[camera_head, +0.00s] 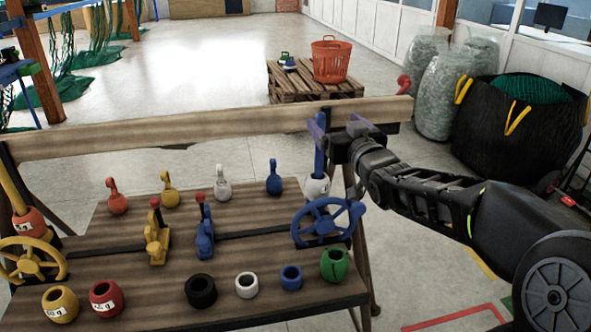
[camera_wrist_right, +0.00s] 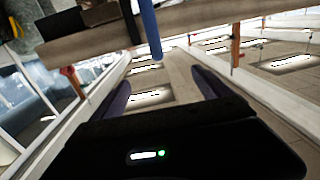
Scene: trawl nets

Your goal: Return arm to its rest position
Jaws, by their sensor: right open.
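My right arm reaches in from the right in the head view. My right gripper (camera_head: 340,128) is at the right end of the table, by the upper part of an upright blue rod (camera_head: 319,155). The wrist view shows the gripper's two dark purple fingers (camera_wrist_right: 165,88) spread apart with nothing gripped. The blue rod (camera_wrist_right: 150,28) shows beyond the fingertips there; I cannot tell whether it touches the gripper. The rod stands in a white ring-like base (camera_head: 317,188) beside a blue handwheel (camera_head: 326,222). My left gripper is not in view.
The stepped wooden table (camera_head: 130,265) carries several coloured floats, rings and levers, and a yellow handwheel (camera_head: 35,262). A wooden rail (camera_head: 190,126) crosses its back. Behind stands a pallet (camera_head: 300,85) with an orange basket (camera_head: 332,60). A black net bag (camera_head: 505,130) is at right.

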